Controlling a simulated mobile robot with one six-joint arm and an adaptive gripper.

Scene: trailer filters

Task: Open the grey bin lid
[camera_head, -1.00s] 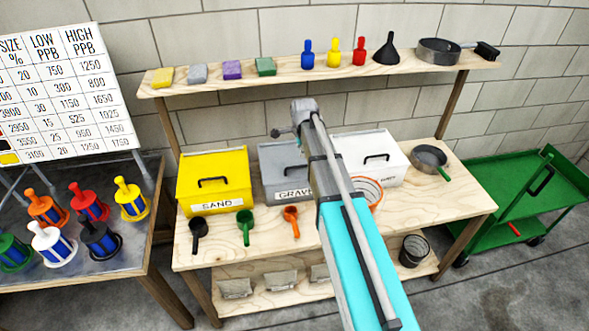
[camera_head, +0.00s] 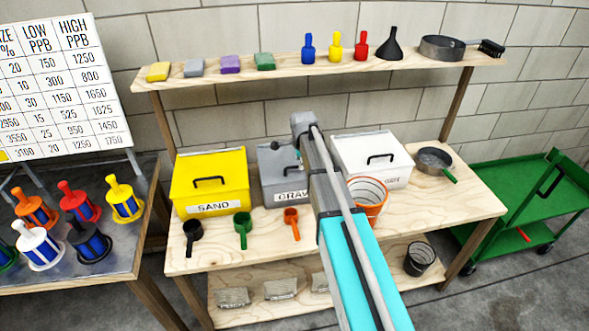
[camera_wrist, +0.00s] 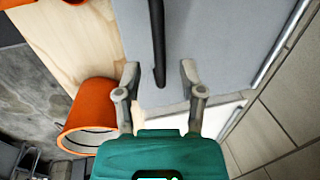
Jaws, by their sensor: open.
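The grey bin (camera_head: 272,180), labelled GRAVEL in part, stands on the wooden bench between a yellow bin and a white bin. Its lid is closed, and my arm hides its right part in the head view. In the wrist view, the grey lid (camera_wrist: 215,45) fills the upper middle, with its black handle (camera_wrist: 158,40) running down from the top edge. My gripper (camera_wrist: 160,75) is open, with one finger on each side of the handle's near end. I cannot tell whether the fingers touch the lid or handle. In the head view the gripper's fingers are hidden.
The yellow SAND bin (camera_head: 209,175) stands left and the white bin (camera_head: 372,155) right. An orange-rimmed bucket (camera_head: 370,205) stands close by, right of my arm. Black, green and orange scoops (camera_head: 291,220) lie along the front. A shelf (camera_head: 230,78) with bottles and sponges runs above.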

